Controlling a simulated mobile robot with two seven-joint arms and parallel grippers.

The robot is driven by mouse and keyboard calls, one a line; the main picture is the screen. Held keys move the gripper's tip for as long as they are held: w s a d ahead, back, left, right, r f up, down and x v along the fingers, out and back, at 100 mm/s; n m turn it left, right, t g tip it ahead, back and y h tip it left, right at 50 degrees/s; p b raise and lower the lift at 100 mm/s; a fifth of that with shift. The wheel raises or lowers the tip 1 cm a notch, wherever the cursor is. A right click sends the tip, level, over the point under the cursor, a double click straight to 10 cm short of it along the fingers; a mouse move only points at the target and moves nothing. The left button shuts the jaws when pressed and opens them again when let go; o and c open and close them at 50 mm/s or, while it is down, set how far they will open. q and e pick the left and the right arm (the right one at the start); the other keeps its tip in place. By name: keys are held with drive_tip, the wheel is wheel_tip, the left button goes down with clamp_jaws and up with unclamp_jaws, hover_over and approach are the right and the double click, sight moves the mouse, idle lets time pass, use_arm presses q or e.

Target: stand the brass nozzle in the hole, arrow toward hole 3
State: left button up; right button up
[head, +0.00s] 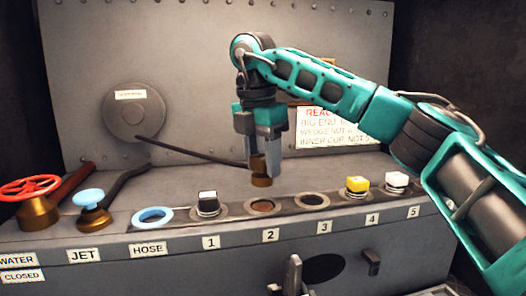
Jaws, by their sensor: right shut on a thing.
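My right gripper (261,150) is shut on the brass nozzle (261,178) and holds it about upright, with its wide brass end down. The nozzle hangs just above and behind hole 2 (263,207), apart from the ledge as far as I can tell. The fingers hide its upper part, and no arrow can be made out on it. Hole 3 (312,200) lies to the right of hole 2 and looks empty. My left gripper is not in view.
A black-and-white plug (208,203) stands at 1, a yellow one (357,186) at 4, a white one (397,182) at 5. A dark rod (190,151) slants behind the nozzle.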

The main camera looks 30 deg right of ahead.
sight(263, 182)
drive_tip(key=shift+f+b, duration=1.5)
drive_tip(key=shift+f, duration=1.15)
drive_tip(key=shift+b, duration=0.3)
drive_tip(key=o, duration=1.8)
drive_tip(key=shift+o, duration=0.2)
drive_tip(key=shift+r, duration=0.25)
drive_tip(key=shift+r+p, duration=1.05)
drive_tip(key=shift+p, duration=0.05)
